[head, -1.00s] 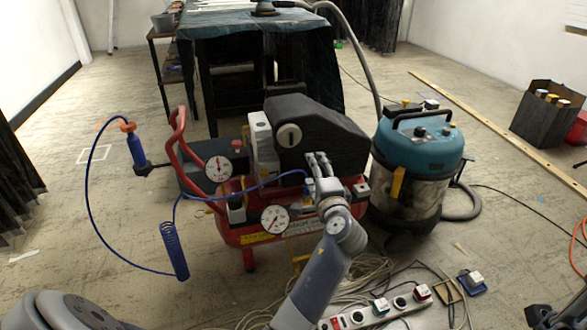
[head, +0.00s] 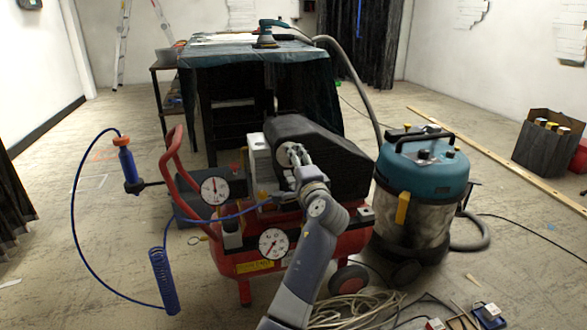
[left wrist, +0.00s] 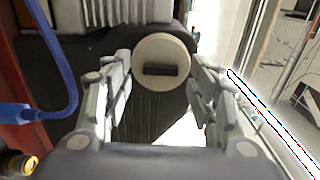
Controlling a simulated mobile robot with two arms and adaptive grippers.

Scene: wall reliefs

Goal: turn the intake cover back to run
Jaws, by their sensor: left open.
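The intake cover is a round pale beige disc (head: 281,155) on the black housing of the red compressor (head: 345,244). In the left wrist view the disc (left wrist: 162,52) faces me, with a dark slot across it that lies about level. My left gripper (head: 296,156) is at the disc and hides part of it in the head view. In the left wrist view its fingers (left wrist: 160,76) are open, one on each side of the disc, with gaps showing. I cannot tell how deep they reach around it. My right gripper is in neither view.
A teal vacuum (head: 424,165) stands right of the compressor. A blue coiled hose (head: 163,281) hangs at the left, and a blue air line crosses the compressor front. Cables (head: 350,310) lie on the floor in front. A covered table (head: 230,56) stands behind.

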